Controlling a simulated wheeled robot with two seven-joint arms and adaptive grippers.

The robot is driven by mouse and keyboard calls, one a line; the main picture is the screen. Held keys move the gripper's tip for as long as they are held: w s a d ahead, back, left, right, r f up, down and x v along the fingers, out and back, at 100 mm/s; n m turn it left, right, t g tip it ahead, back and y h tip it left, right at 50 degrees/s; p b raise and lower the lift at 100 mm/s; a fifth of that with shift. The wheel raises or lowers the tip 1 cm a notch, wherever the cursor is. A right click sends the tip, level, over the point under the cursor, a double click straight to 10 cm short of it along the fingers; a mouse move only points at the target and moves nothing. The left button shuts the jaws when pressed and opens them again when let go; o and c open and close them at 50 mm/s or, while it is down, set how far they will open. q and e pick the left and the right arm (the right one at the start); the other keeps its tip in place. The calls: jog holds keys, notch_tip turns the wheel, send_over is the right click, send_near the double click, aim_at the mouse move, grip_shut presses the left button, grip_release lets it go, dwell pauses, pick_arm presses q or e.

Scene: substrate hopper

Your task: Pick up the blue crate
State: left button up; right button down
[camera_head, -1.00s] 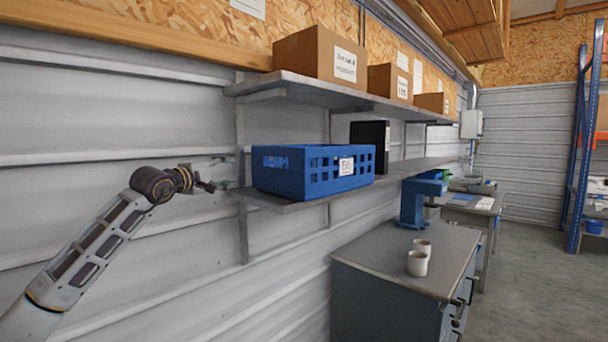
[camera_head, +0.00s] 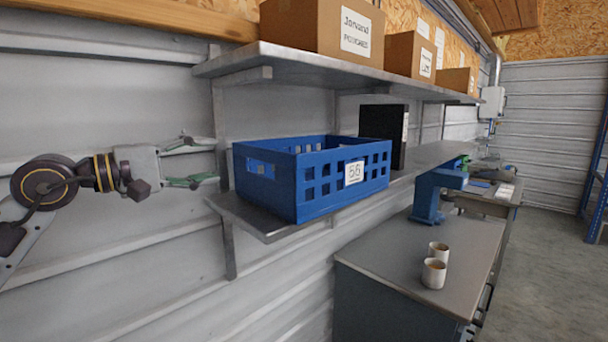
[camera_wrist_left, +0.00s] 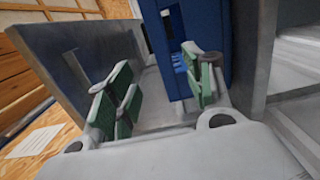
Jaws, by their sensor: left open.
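The blue crate (camera_head: 313,196) sits upright on the lower wall shelf, near the shelf's left end. It has square holes and a white label on its long side. It also shows in the left wrist view (camera_wrist_left: 205,40), beyond the fingers. My left gripper (camera_head: 212,161) is open and empty, its fingers spread and pointing right toward the crate's left end. In the head view a small gap shows between the fingertips and the crate. In the left wrist view the green-padded fingers (camera_wrist_left: 160,92) stand apart. My right gripper is not in view.
The lower shelf (camera_head: 262,228) holds a black box (camera_head: 381,128) behind the crate. An upper shelf (camera_head: 290,64) with cardboard boxes hangs above. A grey cabinet (camera_head: 400,262) below right carries two cups (camera_head: 434,272) and a blue device (camera_head: 430,196). Floor at the right is clear.

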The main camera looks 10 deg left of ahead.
aim_at(258, 152)
pick_arm(q)
jog(key=shift+s+d+r+p+x, duration=0.1)
jog(key=shift+p+x, duration=0.55)
jog(key=shift+x, duration=0.45)
jog(key=shift+s+d+r+p+x, duration=0.1)
jog(key=shift+p+x, duration=0.55)
jog(key=shift+x, duration=0.45)
jog(key=shift+d+r+p+x, duration=0.1)
jog(key=shift+p+x, duration=0.55)
jog(key=shift+x, duration=0.45)
jog(key=shift+w+d, duration=0.15)
jog(key=shift+w, duration=0.1)
jog(key=shift+w+d+f+p, duration=0.15)
jog(key=shift+w+d+p, duration=0.15)
jog(key=shift+w, duration=0.05)
jog(key=shift+d, duration=0.1)
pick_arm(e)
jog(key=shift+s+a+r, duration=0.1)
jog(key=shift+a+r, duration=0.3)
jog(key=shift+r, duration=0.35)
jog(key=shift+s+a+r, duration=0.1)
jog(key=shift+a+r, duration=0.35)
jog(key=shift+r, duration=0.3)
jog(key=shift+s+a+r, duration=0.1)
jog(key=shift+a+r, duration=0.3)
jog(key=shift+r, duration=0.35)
pick_arm(q)
jog(key=shift+w, duration=0.15)
